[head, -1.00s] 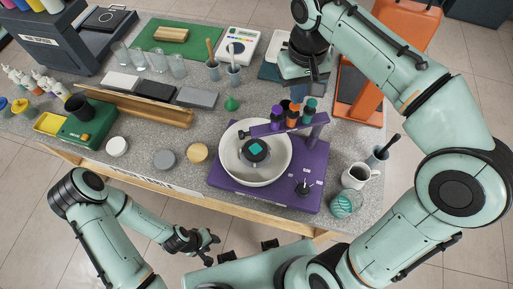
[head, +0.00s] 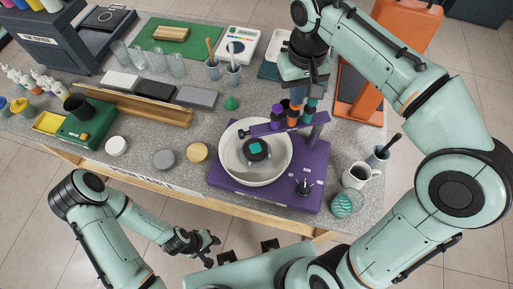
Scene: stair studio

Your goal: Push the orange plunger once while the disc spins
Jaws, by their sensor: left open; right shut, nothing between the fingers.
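The orange plunger (head: 293,116) stands in the middle of a purple bar, between a purple plunger (head: 276,115) and a teal plunger (head: 308,111). The disc (head: 256,151), dark with a teal square, sits in a white bowl (head: 284,163) on a purple base (head: 310,205). My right gripper (head: 311,95) is shut and empty, pointing down at the tops of the plungers, close to the orange and teal ones. Whether it touches one is not clear; it partly hides their tops. My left gripper (head: 210,246) is open and empty in front of the table.
A dark knob (head: 303,187) is on the base's front right. A white pitcher (head: 355,177) and a teal striped ball (head: 342,205) stand to the right. An orange stand (head: 360,95) is behind my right arm.

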